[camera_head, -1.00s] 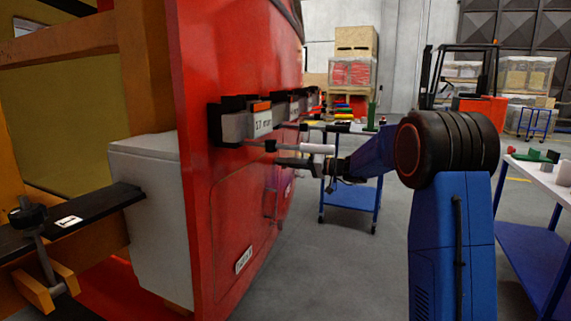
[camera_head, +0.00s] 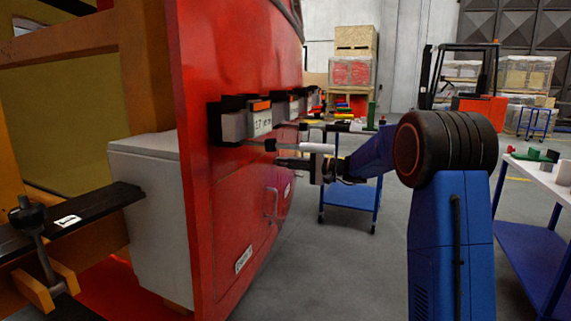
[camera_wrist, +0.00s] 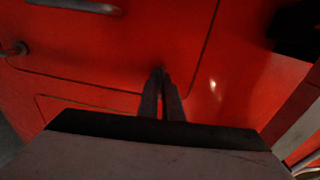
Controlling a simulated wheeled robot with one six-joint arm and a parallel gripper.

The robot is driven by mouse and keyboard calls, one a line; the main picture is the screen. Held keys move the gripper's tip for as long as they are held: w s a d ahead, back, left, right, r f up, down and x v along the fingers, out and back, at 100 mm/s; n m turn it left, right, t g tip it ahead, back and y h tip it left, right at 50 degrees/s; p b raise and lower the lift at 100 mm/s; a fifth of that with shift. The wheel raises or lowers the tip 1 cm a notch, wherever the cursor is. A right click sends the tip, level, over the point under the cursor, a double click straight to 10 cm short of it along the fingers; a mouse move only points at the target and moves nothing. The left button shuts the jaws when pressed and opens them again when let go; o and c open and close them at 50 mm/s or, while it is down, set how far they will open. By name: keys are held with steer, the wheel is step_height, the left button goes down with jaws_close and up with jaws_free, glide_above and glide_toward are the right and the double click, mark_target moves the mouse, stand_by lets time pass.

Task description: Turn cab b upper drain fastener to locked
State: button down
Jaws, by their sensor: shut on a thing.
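My gripper (camera_head: 280,162) reaches from the right to the red nosecone panel (camera_head: 225,200), its fingers pointing at the panel. In the wrist view my gripper (camera_wrist: 160,78) has its two dark fingers close together, shut on a small dark fastener (camera_wrist: 158,71) at the red surface, just below a panel seam. The fingertips hide most of the fastener, so its turned position and any lock marking cannot be read.
A white rod (camera_head: 316,148) sticks out just above my gripper. Black brackets with a labelled box (camera_head: 258,122) project from the panel above. A grey handle (camera_head: 272,203) is lower down. A blue cart (camera_head: 350,195) stands behind; a white-topped table (camera_head: 540,175) is right.

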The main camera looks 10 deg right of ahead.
steer(key=shift+m, duration=0.3)
steer(key=c, duration=1.9)
jaws_free()
steer(key=shift+d, duration=0.1)
steer(key=shift+c, duration=0.2)
steer(key=v, duration=1.7)
steer(key=shift+d, duration=0.2)
